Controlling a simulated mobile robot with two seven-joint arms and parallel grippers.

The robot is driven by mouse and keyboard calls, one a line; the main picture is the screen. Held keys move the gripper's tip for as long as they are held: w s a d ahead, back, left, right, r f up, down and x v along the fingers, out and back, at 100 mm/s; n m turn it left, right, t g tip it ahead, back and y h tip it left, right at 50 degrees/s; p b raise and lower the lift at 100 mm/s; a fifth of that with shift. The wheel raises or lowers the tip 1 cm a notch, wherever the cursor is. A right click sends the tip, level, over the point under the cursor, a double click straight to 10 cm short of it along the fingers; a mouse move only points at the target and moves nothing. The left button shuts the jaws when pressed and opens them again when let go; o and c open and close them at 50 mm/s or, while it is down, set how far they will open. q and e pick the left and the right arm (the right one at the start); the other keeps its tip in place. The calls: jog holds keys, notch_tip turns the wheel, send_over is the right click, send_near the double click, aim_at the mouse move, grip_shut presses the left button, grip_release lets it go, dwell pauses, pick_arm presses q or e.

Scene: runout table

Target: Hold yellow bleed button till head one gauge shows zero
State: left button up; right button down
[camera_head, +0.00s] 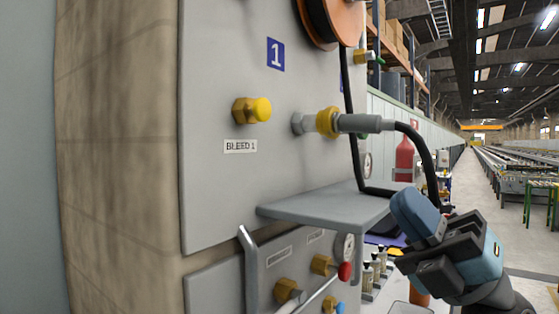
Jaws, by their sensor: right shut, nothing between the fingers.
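The yellow bleed button (261,109) sticks out of a brass fitting on the grey panel, above a label reading BLEED 1 (240,146). A blue sign with a 1 (276,54) is above it. My right gripper (412,238) is at the lower right, shut and empty, well apart from the button and below its height. A small round gauge (345,247) is under the shelf, and another gauge (367,166) is farther back. Their readings are too small to tell, and I cannot tell which belongs to head one. My left gripper is out of view.
A grey shelf (325,204) juts from the panel between button and gripper. A hose coupling (345,123) with a black hose sticks out right of the button. Below are a bent handle (250,265), brass valves and a red knob (345,271). Space before the button looks clear.

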aim_at(264, 110)
jog(key=s+a+r+n+g+h, duration=0.3)
jog(key=a+r+n+g+h, duration=0.25)
jog(key=n, duration=0.35)
notch_tip(264, 110, up, 6)
jog(key=w+d+m+t+h, duration=0.1)
jog(key=w+d+t+h, duration=0.1)
jog(key=t+h, duration=0.5)
jog(key=shift+m+t, duration=0.4)
jog(key=shift+t, duration=0.65)
jog(key=p+x, duration=0.3)
jog(key=x, duration=0.9)
jog(key=shift+w+a+r, duration=0.1)
jog(key=shift+w+a, duration=0.05)
jog(key=shift+a, duration=0.1)
jog(key=shift+w+a, duration=0.3)
jog(key=shift+a, duration=0.15)
